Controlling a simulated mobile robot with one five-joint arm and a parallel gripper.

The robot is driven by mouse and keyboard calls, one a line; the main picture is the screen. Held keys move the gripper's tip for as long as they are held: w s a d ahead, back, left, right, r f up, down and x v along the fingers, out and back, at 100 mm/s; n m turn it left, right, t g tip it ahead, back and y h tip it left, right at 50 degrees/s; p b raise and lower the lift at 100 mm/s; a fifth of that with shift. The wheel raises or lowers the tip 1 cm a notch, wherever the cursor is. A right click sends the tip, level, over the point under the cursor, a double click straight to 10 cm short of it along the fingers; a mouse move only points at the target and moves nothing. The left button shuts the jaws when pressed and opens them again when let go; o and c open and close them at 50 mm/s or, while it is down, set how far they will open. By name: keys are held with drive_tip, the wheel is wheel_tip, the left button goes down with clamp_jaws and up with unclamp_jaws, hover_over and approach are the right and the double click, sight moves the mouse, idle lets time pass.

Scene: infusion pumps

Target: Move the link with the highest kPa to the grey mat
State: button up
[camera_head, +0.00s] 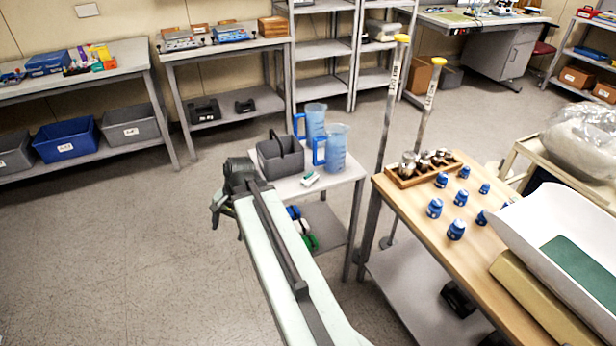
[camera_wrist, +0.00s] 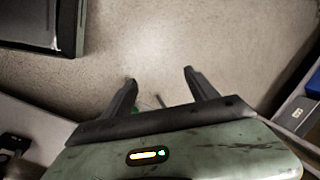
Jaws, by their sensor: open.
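My gripper (camera_wrist: 160,80) is open and empty in the wrist view, its two dark fingers apart over bare floor. In the head view its end (camera_head: 222,208) hangs left of the small white table. No kPa reading is legible in either view, and I cannot identify the links or a grey mat.
A grey caddy (camera_head: 281,158) and blue-handled jugs (camera_head: 337,150) stand on the small table. A wooden rack (camera_head: 424,170) holds metal pieces. Two yellow-topped poles (camera_head: 389,110) rise behind the wooden table. A white tray (camera_head: 545,215) covers its right part. Open floor lies at left.

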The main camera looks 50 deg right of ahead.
drive_tip(key=s+d+r+m+t+p, duration=0.1)
drive_tip(key=d+r+m+t, duration=0.1)
drive_tip(key=d+m, duration=0.45)
drive_tip(key=s+d+r+m+t+p, duration=0.1)
drive_tip(key=s+d+r+m, duration=0.2)
drive_tip(key=d, duration=0.6)
drive_tip(key=m+t+h, duration=0.2)
drive_tip(key=m+t, duration=0.2)
drive_tip(key=m, duration=1)
approach(310, 177)
drive_tip(key=b+x, duration=0.1)
drive_tip(key=x, duration=0.2)
drive_tip(key=shift+w+a+f+n, duration=0.1)
drive_tip(key=shift+w+a+n, duration=0.05)
drive_tip(key=shift+w+n, duration=0.1)
drive_tip(key=b+x, duration=0.4)
drive_tip(key=shift+w+f, duration=0.1)
drive_tip(key=shift+f, duration=0.4)
drive_tip(key=shift+w, duration=0.2)
drive_tip(key=shift+r, duration=0.1)
drive_tip(key=c, duration=1.2)
